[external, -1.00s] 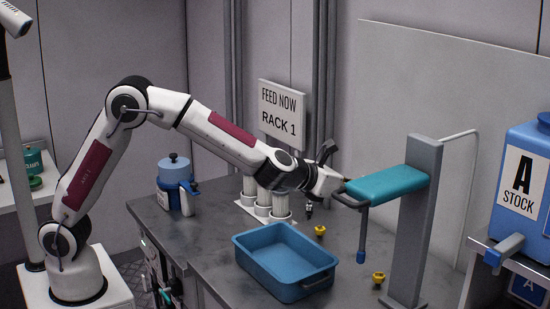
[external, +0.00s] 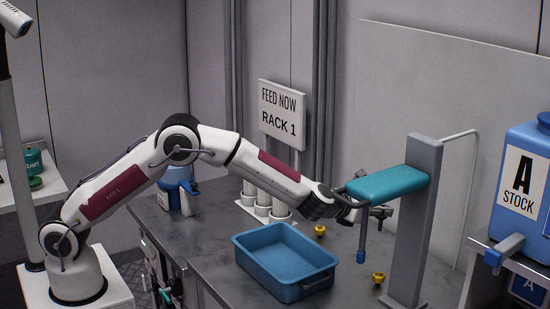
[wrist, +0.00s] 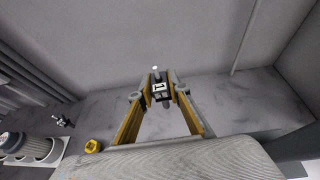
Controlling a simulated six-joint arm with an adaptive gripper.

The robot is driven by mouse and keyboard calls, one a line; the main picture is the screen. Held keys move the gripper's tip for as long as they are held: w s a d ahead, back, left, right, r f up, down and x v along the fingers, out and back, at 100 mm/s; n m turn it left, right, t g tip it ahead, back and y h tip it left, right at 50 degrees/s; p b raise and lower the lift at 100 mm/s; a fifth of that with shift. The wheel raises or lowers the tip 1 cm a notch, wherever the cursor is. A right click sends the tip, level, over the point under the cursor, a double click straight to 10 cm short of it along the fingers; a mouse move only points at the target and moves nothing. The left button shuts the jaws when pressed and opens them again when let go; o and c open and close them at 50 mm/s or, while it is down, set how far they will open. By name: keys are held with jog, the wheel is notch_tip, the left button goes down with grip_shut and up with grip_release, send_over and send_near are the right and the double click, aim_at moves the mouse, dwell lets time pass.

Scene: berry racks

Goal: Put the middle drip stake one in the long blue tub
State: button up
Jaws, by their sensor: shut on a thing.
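My gripper (external: 378,212) reaches out to the right, beyond the hanging handle of the teal shelf, above the bench. In the wrist view its yellow-edged fingers (wrist: 160,95) are shut on a small dark drip stake (wrist: 160,86) with a white label and a pale top. The mark on the label is too small to read surely. Another small black and white drip stake (wrist: 62,121) stands on the bench at the left of the wrist view. In the external view my arm hides its place. The long blue tub (external: 285,236) sits on the bench, empty, left of and nearer than the gripper.
A teal shelf (external: 385,184) on a grey post (external: 415,230) stands beside the gripper, with a blue-tipped rod (external: 362,235) hanging down. Yellow pieces (external: 320,231) lie on the bench. White cylinders (external: 262,208) stand behind the tub. A blue container (external: 178,180) is at left.

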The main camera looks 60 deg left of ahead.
aim_at(379, 229)
jog(key=shift+f, duration=0.1)
dwell(0.3)
jog(key=shift+f, duration=2.45)
jog(key=shift+f, duration=0.1)
jog(key=shift+f, duration=2.2)
jog(key=shift+f, duration=0.15)
jog(key=o, duration=0.8)
jog(key=shift+s, duration=0.1)
jog(key=shift+v, duration=3.75)
